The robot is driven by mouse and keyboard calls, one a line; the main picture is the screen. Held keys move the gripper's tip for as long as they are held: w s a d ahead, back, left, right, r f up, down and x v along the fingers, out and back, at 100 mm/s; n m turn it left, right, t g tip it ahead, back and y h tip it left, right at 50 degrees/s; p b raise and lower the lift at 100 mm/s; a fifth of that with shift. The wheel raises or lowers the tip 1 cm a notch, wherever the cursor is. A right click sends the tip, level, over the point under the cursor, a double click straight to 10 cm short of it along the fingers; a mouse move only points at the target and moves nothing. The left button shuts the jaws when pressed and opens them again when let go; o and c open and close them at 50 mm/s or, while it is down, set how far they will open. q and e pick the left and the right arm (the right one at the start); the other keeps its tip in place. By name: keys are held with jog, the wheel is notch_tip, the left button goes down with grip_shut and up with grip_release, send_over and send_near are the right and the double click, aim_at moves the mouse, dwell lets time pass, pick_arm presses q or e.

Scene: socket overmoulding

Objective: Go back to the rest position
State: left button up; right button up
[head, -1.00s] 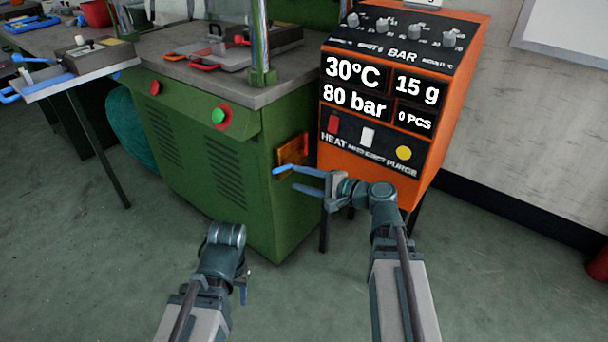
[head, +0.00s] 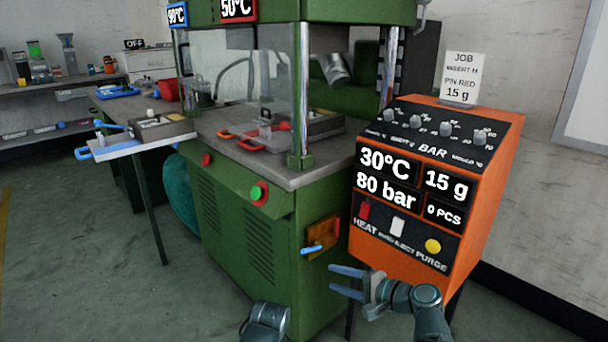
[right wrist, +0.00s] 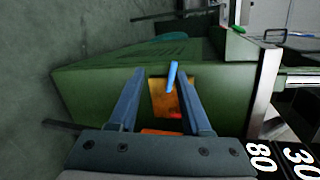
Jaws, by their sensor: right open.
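My right gripper (head: 346,280) is open and empty in the head view, in front of the lower part of the orange control box (head: 480,225). In the right wrist view its two fingers (right wrist: 160,100) stand apart, with a blue lever handle (right wrist: 172,75) on an orange-brown plate (right wrist: 160,98) seen between them. The lever (head: 312,249) sits on the side of the green machine (head: 250,235), apart from the fingers in the head view. Of my left arm only a rounded link shows at the bottom edge of the head view; its gripper is out of sight.
The control box shows 30°C, 15 g, 80 bar and 0 PCS. A job card (head: 461,78) stands on top of it. A side tray (head: 150,137) with blue handles juts out at the left. Open floor (head: 95,240) lies at the lower left.

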jog(key=s+a+f+n+g+h+p, duration=0.1)
jog(key=s+a+f+n+g+p, duration=0.1)
jog(key=s+a+f+n+g, duration=0.4)
jog(key=s+f+n+g+h+p, duration=0.3)
jog(key=s+n+g+h+p, duration=0.1)
jog(key=s+n+h, duration=0.6)
pick_arm(q)
notch_tip(320, 180, up, 44)
jog(key=p, duration=3.8)
jog(key=shift+r, duration=0.2)
pick_arm(e)
notch_tip(320, 180, up, 38)
jog(key=h, duration=0.1)
jog(key=shift+a+f+m, duration=0.2)
jog(key=shift+a+m, duration=0.1)
